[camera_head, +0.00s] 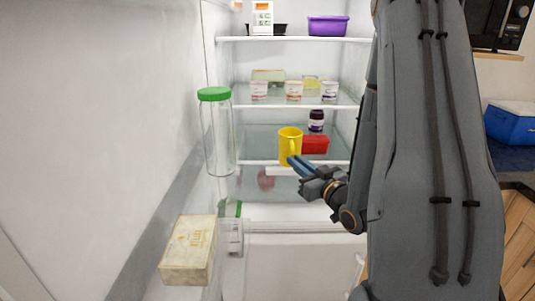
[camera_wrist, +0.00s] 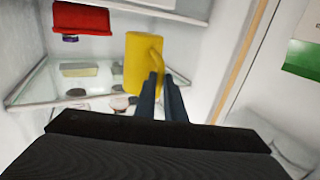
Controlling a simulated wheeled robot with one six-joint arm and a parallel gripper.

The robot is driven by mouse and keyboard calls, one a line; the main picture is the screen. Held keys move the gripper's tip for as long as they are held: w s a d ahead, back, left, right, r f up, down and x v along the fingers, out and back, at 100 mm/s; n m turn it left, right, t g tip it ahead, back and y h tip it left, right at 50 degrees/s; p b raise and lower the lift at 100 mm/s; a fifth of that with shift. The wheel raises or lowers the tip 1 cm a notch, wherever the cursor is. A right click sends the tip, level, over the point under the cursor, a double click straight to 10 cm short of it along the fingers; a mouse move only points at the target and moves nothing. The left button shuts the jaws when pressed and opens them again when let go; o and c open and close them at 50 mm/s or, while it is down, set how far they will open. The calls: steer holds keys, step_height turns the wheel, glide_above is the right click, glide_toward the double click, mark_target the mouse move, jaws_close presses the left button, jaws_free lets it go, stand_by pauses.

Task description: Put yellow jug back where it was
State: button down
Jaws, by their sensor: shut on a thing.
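The yellow jug (camera_head: 289,146) is upright in the head view, in front of the middle glass shelf of an open fridge. My gripper (camera_head: 299,164) is shut on the jug's handle, on the jug's right side. The wrist view shows the jug (camera_wrist: 137,62) just ahead of the two dark fingers (camera_wrist: 161,88), with the handle between them. I cannot tell whether the jug's base touches the shelf (camera_head: 257,151).
A red box (camera_head: 315,145) and a dark jar (camera_head: 316,121) stand on that shelf, right of the jug. A tall green-lidded glass jar (camera_head: 216,135) stands at the left, above a cream box (camera_head: 189,250). Small tubs (camera_head: 294,91) fill the shelf above. Shelf room shows left of the jug.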

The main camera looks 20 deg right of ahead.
steer(key=shift+w+a+f+p, duration=0.45)
steer(key=shift+w+p, duration=0.65)
steer(key=shift+w, duration=1.65)
steer(key=shift+w+a+f+p, duration=0.2)
steer(key=shift+w+f+p, duration=0.7)
steer(key=shift+w, duration=1.8)
steer(key=shift+w+a+f+p, duration=0.35)
steer(key=shift+w+p, duration=0.95)
steer(key=shift+w, duration=1.45)
steer(key=shift+f, duration=0.15)
steer(key=c, duration=1.8)
jaws_free()
steer(key=shift+c, duration=0.2)
steer(key=s+d+b, duration=0.1)
steer(key=s+b, duration=0.2)
steer(key=s, duration=0.9)
steer(key=shift+d, duration=0.15)
